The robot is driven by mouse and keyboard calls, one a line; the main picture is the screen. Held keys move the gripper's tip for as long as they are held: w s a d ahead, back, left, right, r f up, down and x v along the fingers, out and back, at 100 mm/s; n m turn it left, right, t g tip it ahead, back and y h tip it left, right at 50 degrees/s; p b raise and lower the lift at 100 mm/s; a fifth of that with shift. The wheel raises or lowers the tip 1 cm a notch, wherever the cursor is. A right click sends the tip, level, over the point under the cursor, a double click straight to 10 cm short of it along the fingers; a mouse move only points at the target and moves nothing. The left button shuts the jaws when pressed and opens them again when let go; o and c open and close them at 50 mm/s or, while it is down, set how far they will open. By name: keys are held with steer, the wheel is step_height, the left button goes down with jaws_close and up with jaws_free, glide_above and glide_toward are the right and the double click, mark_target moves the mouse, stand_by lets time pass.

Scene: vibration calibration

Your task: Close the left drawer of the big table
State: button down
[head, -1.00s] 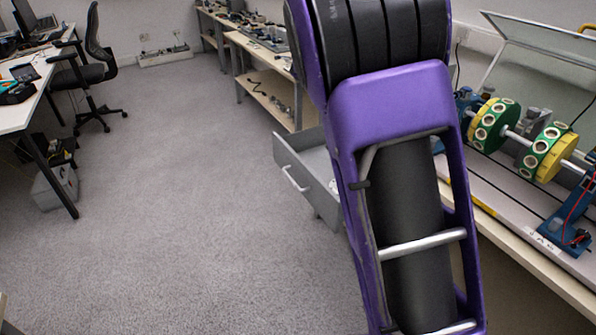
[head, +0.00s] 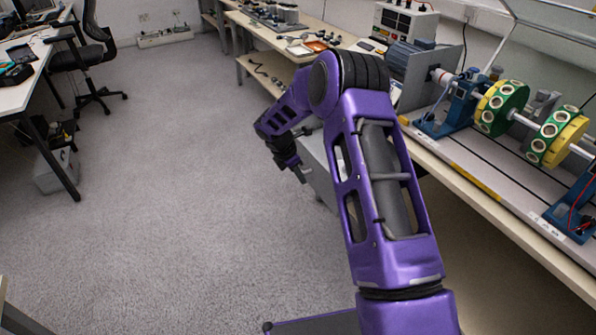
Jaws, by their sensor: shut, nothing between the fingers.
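The left drawer (head: 319,178) is a grey box jutting out from under the big table (head: 480,198). It stands open, with my arm covering much of it. My gripper (head: 300,175) is dark and small in the head view, at the drawer's front on its outer side, pointing down. The gripper is shut and empty. Whether it touches the drawer front cannot be told. The drawer's handle is not clearly visible behind the gripper.
A rotor rig with green and yellow discs (head: 502,108) stands on the big table. Another bench (head: 262,45) with equipment lies behind. A desk (head: 28,85) and a black chair (head: 92,55) stand at the left. The carpet (head: 180,200) between is clear.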

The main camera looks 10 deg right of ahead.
mark_target(316, 180)
steer(key=shift+w+d+f, duration=0.3)
steer(key=shift+d+f, duration=0.4)
steer(key=shift+d, duration=0.2)
steer(key=shift+w+d+f, duration=0.3)
steer(key=shift+d+f, duration=0.45)
steer(key=shift+d, duration=0.2)
steer(key=shift+w+d+f, duration=0.3)
steer(key=shift+d+f, duration=0.4)
steer(key=shift+d, duration=0.2)
